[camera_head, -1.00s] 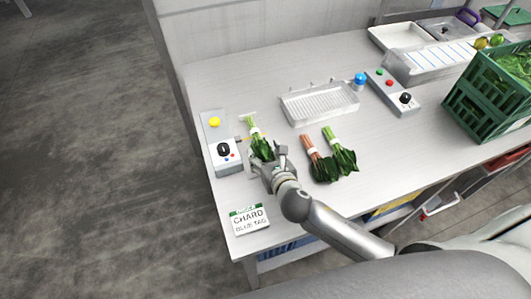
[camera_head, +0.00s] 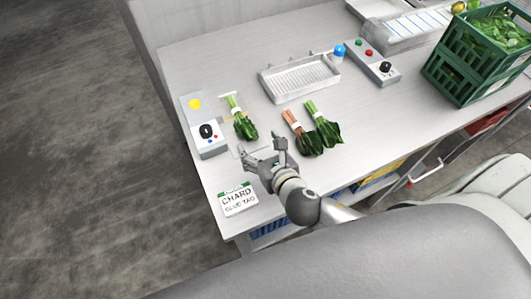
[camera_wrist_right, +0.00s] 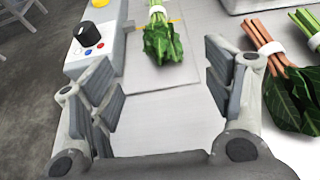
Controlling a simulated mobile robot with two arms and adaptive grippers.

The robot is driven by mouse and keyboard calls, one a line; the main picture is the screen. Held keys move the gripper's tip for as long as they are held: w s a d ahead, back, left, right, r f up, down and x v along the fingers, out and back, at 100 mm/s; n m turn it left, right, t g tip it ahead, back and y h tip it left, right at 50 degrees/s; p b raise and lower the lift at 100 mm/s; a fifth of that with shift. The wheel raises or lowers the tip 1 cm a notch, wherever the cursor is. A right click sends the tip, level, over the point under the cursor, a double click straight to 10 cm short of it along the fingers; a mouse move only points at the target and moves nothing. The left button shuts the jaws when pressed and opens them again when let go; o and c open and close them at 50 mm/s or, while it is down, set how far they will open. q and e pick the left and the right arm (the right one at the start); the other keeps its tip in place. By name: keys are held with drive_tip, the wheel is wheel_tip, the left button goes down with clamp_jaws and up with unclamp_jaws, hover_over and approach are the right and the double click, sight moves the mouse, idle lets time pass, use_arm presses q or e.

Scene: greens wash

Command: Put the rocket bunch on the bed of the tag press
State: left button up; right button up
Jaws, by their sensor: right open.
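A leafy bunch with green stems and a white band (camera_head: 241,120), which I take for the rocket, lies on the thin flat bed of the tag press (camera_wrist_right: 137,78), beside the press's control box (camera_head: 205,130). In the right wrist view the bunch (camera_wrist_right: 161,38) lies with its leaves towards me and a yellow line near its band. My right gripper (camera_head: 262,152) is open and empty, in front of the leaf ends and apart from them. The wrist view shows both fingers (camera_wrist_right: 165,90) spread with nothing between. My left gripper is not in view.
A red-stemmed bunch (camera_head: 300,135) and another green-stemmed bunch (camera_head: 322,124) lie to the right. A sign reading CHARD (camera_head: 238,199) stands at the front left. A ribbed tray (camera_head: 300,78) is behind; a green crate (camera_head: 475,60) is at right.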

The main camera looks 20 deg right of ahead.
drive_tip(key=shift+v, duration=1.75)
